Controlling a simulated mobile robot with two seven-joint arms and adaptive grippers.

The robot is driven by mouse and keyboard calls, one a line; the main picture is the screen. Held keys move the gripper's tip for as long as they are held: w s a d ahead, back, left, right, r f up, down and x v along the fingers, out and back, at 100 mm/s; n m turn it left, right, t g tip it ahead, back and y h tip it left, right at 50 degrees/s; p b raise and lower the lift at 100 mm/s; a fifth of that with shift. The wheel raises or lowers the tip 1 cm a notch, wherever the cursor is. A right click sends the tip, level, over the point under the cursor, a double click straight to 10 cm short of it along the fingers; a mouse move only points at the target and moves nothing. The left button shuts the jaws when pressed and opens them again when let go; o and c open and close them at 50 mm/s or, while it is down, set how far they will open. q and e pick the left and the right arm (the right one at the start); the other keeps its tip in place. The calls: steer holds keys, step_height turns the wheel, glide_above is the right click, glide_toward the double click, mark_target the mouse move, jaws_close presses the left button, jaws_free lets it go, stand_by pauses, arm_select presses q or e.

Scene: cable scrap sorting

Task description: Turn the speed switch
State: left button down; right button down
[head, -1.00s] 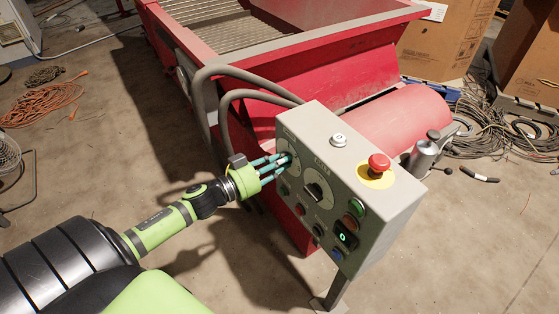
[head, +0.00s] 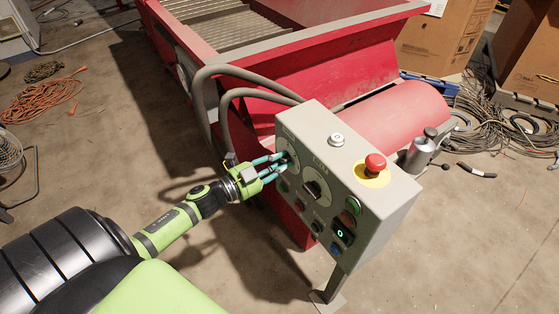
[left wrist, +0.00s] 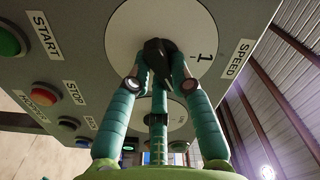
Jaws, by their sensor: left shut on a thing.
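The speed switch (left wrist: 157,55) is a black knob on a pale round dial (left wrist: 125,30), beside a SPEED label (left wrist: 236,58) in the left wrist view. A "1" mark shows on the dial near the knob. My left gripper (left wrist: 158,78) is shut on the knob, its teal fingers on both sides of it. In the head view my left gripper (head: 284,163) reaches the upper left dial of the grey control box (head: 385,215), and its fingers hide most of the knob. My right gripper is not in view.
A second black knob (head: 312,189) sits beside the held one. A red emergency button (head: 375,164) and a white button (head: 336,140) are on top. Grey hoses (head: 222,100) loop behind my arm. The red machine (head: 300,75) stands behind the box.

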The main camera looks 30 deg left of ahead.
arm_select(q)
steer(key=m+b, duration=0.1)
steer(key=m, duration=0.6)
steer(key=shift+w+a+f, duration=0.1)
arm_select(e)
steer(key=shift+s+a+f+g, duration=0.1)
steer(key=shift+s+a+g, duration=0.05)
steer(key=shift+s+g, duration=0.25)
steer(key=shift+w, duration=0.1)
arm_select(q)
steer(key=c, duration=1.1)
jaws_free()
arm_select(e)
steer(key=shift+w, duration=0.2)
arm_select(q)
steer(key=v, duration=1.2)
